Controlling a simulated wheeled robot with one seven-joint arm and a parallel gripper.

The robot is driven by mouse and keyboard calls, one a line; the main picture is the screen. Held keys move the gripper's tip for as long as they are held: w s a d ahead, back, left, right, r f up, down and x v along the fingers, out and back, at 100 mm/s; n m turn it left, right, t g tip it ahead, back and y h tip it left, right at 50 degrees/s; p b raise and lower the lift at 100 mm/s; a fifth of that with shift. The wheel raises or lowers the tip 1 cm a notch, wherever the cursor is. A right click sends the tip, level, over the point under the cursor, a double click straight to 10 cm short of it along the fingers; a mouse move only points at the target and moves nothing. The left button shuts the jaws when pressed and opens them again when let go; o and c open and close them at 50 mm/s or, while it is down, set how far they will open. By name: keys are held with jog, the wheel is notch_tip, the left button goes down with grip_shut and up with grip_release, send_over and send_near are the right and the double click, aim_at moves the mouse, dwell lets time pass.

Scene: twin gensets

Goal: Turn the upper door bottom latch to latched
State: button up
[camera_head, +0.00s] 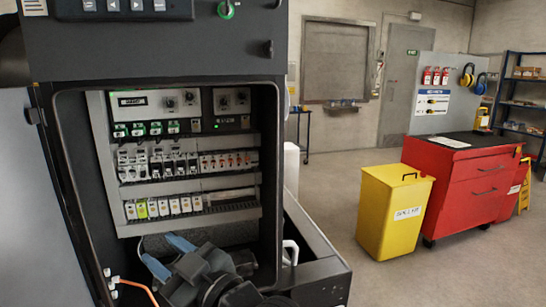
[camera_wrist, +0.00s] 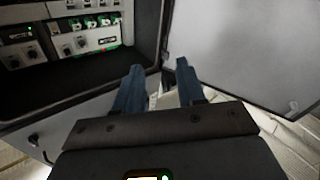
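The upper door (camera_head: 160,50) is the dark panel across the top of the cabinet, and it looks closed. A small dark latch (camera_head: 268,48) sits near its lower right corner and stands roughly upright. I cannot tell from its shape whether it is latched. My gripper (camera_head: 168,255) is low in front of the open lower bay, well below and left of that latch. Its two blue fingers are apart with nothing between them, as the wrist view (camera_wrist: 158,78) also shows. A small dark fitting (camera_wrist: 35,141) shows at lower left in the wrist view; I cannot tell which one it is.
The open bay holds rows of breakers (camera_head: 170,165). A grey door (camera_head: 30,180) stands open at left; a grey door panel (camera_wrist: 245,45) fills the wrist view's right. An orange cable (camera_head: 137,288) hangs low.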

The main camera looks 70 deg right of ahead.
jog(key=w+d+r+n+y+b, duration=0.1)
jog(key=w+d+r+n, duration=0.1)
jog(key=d+r+n, duration=0.55)
jog(key=w+d+r+n+b, duration=0.1)
jog(key=w+d+r+n, duration=0.2)
jog(key=r, duration=0.7)
jog(key=w+d+r+n+y+b, duration=0.1)
jog(key=w+d+r+n, duration=0.1)
jog(key=d+r+n, duration=0.45)
jog(key=n+g+h+b, duration=0.3)
jog(key=n+g+h, duration=0.5)
jog(key=g+h, duration=0.15)
send_near(271, 43)
jog(key=shift+g+y, duration=0.25)
jog(key=shift+g, duration=0.1)
jog(key=shift+r+x, duration=0.15)
jog(key=shift+x, duration=2)
jog(key=shift+r+x, duration=0.2)
jog(key=shift+x, duration=1.9)
jog(key=shift+w, duration=0.15)
grip_shut()
